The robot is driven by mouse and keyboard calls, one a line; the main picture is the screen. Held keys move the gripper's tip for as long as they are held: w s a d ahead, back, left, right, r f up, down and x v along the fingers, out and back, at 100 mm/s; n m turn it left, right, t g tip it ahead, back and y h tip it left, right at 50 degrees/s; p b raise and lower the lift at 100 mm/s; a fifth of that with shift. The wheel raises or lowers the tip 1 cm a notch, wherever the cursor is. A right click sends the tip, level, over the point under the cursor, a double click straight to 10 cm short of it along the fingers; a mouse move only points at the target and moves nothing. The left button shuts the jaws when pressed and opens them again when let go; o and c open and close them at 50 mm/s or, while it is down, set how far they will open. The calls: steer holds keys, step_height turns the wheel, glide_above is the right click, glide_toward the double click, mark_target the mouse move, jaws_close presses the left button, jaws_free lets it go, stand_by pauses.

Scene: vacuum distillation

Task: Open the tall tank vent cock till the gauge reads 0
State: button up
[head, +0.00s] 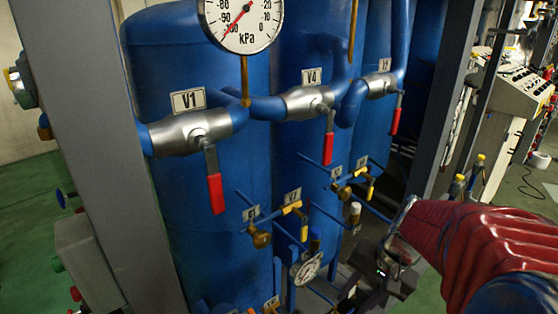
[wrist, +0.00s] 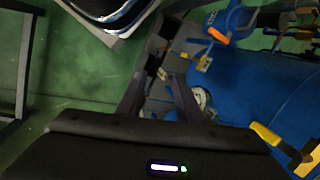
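Tall blue tanks (head: 195,90) fill the middle of the head view. The large round kPa gauge (head: 243,22) is cut off at the top; its red needle points down-left, near the -100 end. A small cock with a yellow handle (head: 292,207) sits by the V7 label, and another yellow-handled cock (head: 360,172) is right of it. I cannot tell which is the tall tank's vent cock. My gripper (head: 372,288) is low, right of these cocks and apart from them. In the wrist view my gripper (wrist: 159,88) has its dark fingers apart with nothing seen held between them.
Red-handled valves V1 (head: 215,192), V4 (head: 328,147) and a third (head: 396,120) hang from the pipes above. A smaller gauge (head: 306,269) is low, left of my gripper. Grey posts (head: 85,80) flank the tanks. A yellow handle (wrist: 266,134) is close at right in the wrist view.

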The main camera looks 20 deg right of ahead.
steer(key=w+d+f+m+t+y, duration=0.3)
steer(key=w+d+m, duration=0.1)
steer(key=d+m, duration=0.25)
steer(key=m+t, duration=1.2)
steer(key=m, duration=0.3)
glide_toward(372, 191)
steer(key=v, duration=0.3)
steer(key=shift+s+d+y, duration=0.1)
steer(key=shift+d+y, duration=0.15)
steer(key=shift+y, duration=0.05)
steer(key=x, duration=1.4)
steer(key=shift+s, duration=0.1)
jaws_close()
